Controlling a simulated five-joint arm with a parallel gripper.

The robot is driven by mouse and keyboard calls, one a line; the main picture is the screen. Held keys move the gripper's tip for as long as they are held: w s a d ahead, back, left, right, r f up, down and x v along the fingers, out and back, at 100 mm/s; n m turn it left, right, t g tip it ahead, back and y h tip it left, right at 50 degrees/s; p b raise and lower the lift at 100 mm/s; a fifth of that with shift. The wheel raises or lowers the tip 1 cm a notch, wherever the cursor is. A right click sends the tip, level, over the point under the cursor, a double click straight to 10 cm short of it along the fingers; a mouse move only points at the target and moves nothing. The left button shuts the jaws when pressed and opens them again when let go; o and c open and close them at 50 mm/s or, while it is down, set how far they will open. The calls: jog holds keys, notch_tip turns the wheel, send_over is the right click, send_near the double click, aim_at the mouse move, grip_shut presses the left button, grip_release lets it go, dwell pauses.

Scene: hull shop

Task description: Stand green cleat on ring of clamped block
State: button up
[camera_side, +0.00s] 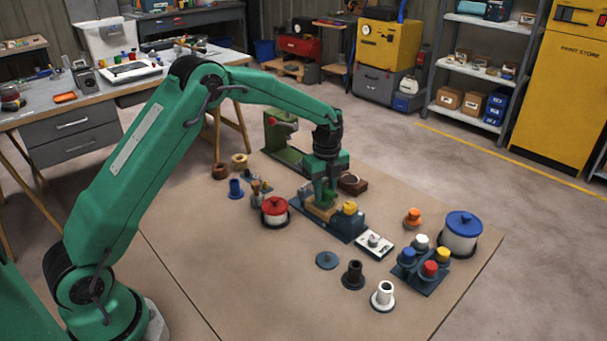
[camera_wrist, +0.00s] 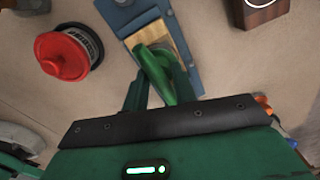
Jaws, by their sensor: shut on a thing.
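My gripper (camera_side: 325,195) is low over the clamped block and shut on the green cleat. In the wrist view the green cleat (camera_wrist: 177,82) is a curved, glossy green piece between the fingers of my gripper (camera_wrist: 160,85). The tan wooden block (camera_side: 317,212) sits in a dark blue clamp base (camera_side: 333,228) with a yellow knob. In the wrist view the block (camera_wrist: 150,32) lies directly behind the cleat, on the blue base (camera_wrist: 187,40). I cannot tell whether the cleat touches the block.
A red-lidded pot (camera_side: 275,209) stands left of the clamp. A white switch plate (camera_side: 374,244) is at its right, and a dark brown box (camera_side: 352,184) is behind. Several coloured pegs (camera_side: 429,262), a blue-lidded pot (camera_side: 460,233) and black (camera_side: 353,275) and white (camera_side: 383,296) flanged pieces stand further right.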

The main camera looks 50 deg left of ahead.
aim_at(325, 188)
jog(key=shift+f, duration=0.6)
dwell(0.7)
jog(key=o, duration=0.7)
jog(key=shift+o, duration=0.2)
jog(key=shift+r, duration=0.1)
jog(key=shift+r, duration=5.4)
